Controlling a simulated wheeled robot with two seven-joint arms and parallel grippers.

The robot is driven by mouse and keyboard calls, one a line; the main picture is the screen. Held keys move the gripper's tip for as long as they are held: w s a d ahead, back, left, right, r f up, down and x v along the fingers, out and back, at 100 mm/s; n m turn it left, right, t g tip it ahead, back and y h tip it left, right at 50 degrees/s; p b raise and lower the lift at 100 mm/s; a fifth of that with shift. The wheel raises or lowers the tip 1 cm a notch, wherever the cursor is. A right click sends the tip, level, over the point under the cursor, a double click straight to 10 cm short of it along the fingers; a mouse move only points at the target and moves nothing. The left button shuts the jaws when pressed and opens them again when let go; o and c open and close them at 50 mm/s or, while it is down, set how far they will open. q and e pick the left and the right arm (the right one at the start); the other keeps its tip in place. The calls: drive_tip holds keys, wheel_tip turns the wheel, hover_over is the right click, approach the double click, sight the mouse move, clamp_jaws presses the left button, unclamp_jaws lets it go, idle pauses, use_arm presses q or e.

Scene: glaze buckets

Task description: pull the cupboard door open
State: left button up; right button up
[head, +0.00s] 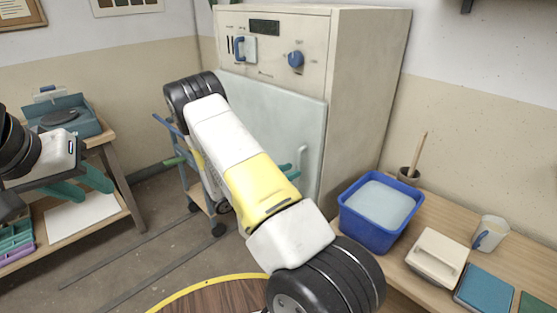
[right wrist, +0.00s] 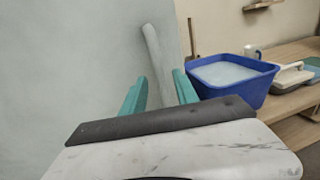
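The cupboard is a tall cream cabinet (head: 365,85) with a pale grey-blue door (head: 270,105), which looks shut. Its upright pale handle (head: 303,157) is near the door's right edge. In the right wrist view the handle (right wrist: 153,55) rises between the two teal fingers of my right gripper (right wrist: 158,92). The fingers are apart, with gaps to the handle; I cannot tell how deep it sits between them. In the head view my right arm hides most of that gripper. My left gripper (head: 85,182) is open and empty at the far left.
A blue tub (head: 363,222) stands on the wooden bench at right, close to the cupboard, with a cream box (head: 437,257) and a mug (head: 490,234). A cart (head: 195,190) stands left of the door. A round table edge (head: 215,290) is in front.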

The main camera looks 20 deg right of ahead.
sight(297, 168)
drive_tip(key=shift+w+d, duration=0.2)
drive_tip(key=shift+d, duration=0.75)
drive_tip(key=shift+w+d, duration=0.15)
drive_tip(key=shift+d, duration=0.75)
clamp_jaws()
